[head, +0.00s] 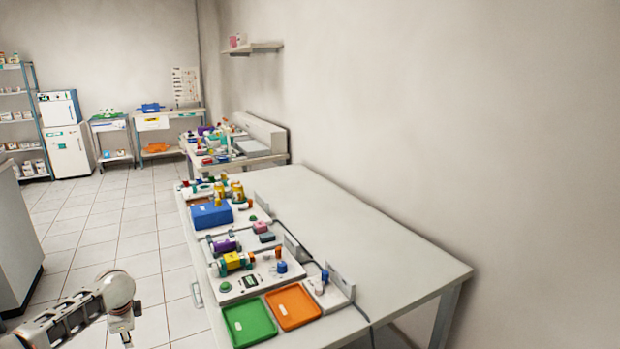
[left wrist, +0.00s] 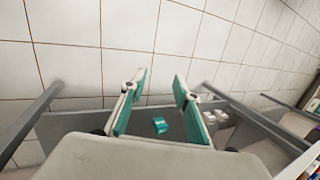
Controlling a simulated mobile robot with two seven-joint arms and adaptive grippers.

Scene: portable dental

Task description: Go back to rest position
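My left arm comes in at the bottom left of the head view, beside the near white table (head: 375,235) and over the tiled floor. Only the top of its gripper shows there, and the fingers are cut off by the lower edge. In the left wrist view my left gripper (left wrist: 159,76) has its two teal-padded fingers spread apart, with nothing held between them. A small teal item (left wrist: 160,125) shows beyond the fingers, apart from them, over a dark grey surface. My right gripper is in neither view.
The near table carries a green tray (head: 249,322), an orange tray (head: 293,306), a blue box (head: 211,215) and several small devices. Its right half is bare. A grey cabinet (head: 15,240) stands at the left. Tiled floor (head: 140,225) is clear between them.

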